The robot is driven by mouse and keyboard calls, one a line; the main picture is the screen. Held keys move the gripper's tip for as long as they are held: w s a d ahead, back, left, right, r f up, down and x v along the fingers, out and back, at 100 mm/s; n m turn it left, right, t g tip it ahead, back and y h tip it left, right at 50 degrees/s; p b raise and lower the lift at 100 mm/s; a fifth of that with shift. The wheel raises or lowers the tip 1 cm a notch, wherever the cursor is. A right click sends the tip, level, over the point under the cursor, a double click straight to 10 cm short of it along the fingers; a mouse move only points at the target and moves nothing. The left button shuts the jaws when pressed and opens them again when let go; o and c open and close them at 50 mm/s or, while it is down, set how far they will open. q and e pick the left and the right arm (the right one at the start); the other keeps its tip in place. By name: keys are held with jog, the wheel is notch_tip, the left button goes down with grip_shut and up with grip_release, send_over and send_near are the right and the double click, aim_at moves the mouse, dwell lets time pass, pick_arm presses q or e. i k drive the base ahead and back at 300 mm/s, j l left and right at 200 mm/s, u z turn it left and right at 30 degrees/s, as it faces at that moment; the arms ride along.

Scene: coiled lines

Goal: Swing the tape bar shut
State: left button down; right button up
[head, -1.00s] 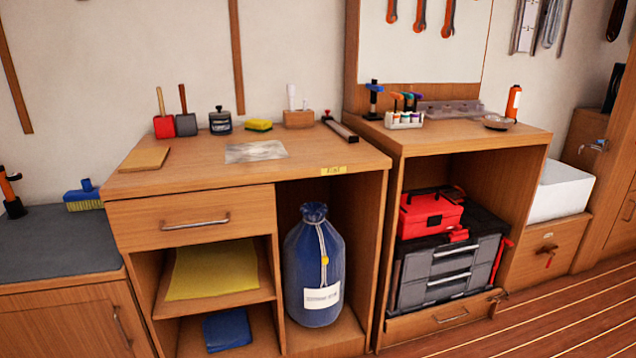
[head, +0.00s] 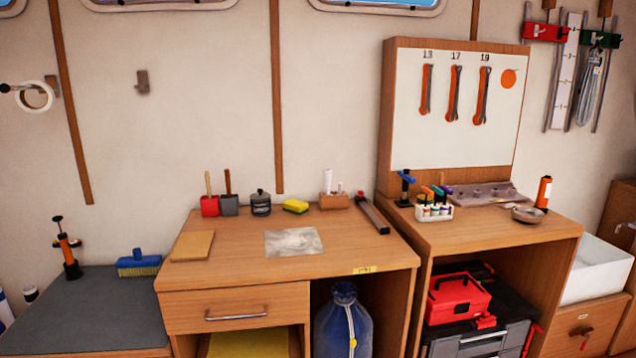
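In the head view, a roll of white tape (head: 36,97) hangs on the wall at the far left. A thin dark bar with a rounded dark end (head: 14,88) shows at the roll, near the picture's left edge. A small grey-brown bracket (head: 52,86) is on the wall just right of the roll. Whether the bar meets this bracket is too small to tell. Another small brown bracket (head: 143,82) is on the wall further right. Neither of my grippers is in view.
A grey-topped cabinet (head: 80,305) below the tape bears an orange hand pump (head: 67,250) and a blue brush (head: 138,264). A wooden workbench (head: 335,252) stands in the middle. The wall between the tape and the bench is mostly bare.

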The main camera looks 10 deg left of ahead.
aim_at(5, 87)
jog(key=u, duration=1.55)
